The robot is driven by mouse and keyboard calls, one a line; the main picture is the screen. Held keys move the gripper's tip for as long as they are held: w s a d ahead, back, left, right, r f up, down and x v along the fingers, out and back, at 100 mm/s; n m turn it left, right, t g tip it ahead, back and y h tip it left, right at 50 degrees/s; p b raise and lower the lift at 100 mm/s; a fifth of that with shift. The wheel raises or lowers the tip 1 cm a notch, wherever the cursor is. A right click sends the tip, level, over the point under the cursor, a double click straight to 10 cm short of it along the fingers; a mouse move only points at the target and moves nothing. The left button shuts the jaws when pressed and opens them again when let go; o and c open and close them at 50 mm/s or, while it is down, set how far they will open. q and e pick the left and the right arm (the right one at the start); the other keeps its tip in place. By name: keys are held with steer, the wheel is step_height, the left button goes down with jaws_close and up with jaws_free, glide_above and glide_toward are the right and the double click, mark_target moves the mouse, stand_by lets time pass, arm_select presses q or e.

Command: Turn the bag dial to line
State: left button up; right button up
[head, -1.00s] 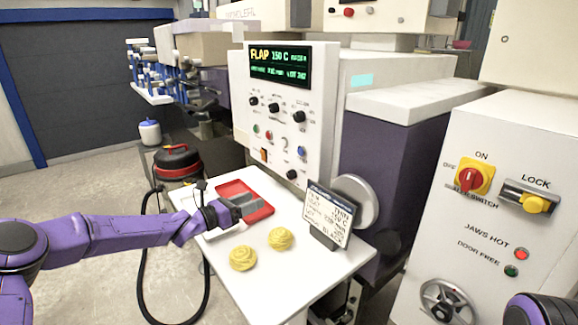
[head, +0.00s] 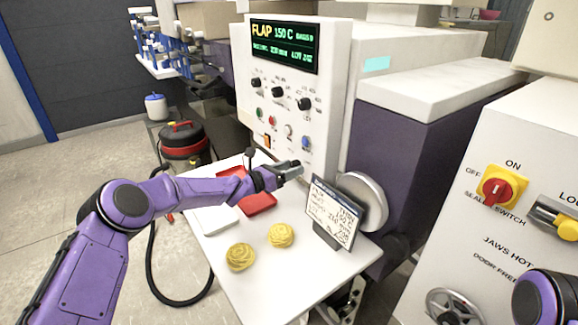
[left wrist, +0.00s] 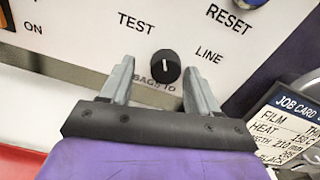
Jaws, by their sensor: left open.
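The bag dial (left wrist: 166,66) is a small round black knob with a white mark, on the white panel (left wrist: 75,20). The mark points roughly upward in the left wrist view, between the words TEST and LINE; I cannot tell its exact setting. In the head view the left gripper (head: 297,166) is at the panel's lower edge and hides the dial. My right gripper is out of frame.
A job card (head: 333,212) on a stand and a round metal disc (head: 364,203) are right of the gripper. Below lie a white table (head: 262,290), a red tray (head: 262,203) and two yellow coils (head: 240,257). More knobs and buttons sit above on the panel.

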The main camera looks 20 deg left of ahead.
arm_select(q)
steer(key=shift+s+a+r, duration=0.1)
steer(key=shift+s+r, duration=0.2)
steer(key=shift+r, duration=0.05)
steer(key=shift+s+r, duration=0.15)
steer(key=shift+s, duration=0.05)
steer(key=shift+c, duration=0.5)
steer(key=c, duration=0.9)
steer(key=shift+w, duration=0.1)
steer(key=shift+c, duration=0.2)
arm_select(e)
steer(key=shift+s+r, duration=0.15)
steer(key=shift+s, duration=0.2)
